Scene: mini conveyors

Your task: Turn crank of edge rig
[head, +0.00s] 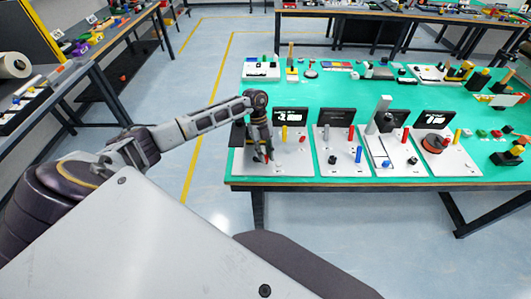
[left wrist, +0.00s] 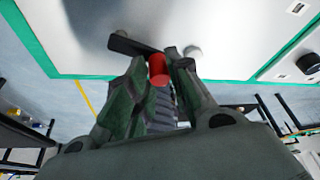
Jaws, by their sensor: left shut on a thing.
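The leftmost white rig board (head: 292,159) sits at the front left corner of the green table, and I take it to be the edge rig. My left gripper (head: 264,157) reaches down over its left part. In the left wrist view my left gripper (left wrist: 158,82) is shut on the red crank knob (left wrist: 157,68), which shows between the fingers. The black crank arm (left wrist: 126,45) runs from the knob across the pale board. Most of the crank is hidden behind the gripper in the head view. My right gripper is out of view.
A dark screen (head: 291,116) stands at the rig's back, with a yellow post (head: 284,133) in front. A second rig board (head: 337,161) stands close on the right, with more rigs beyond. The green table (head: 240,182) ends just in front. The floor at left is open.

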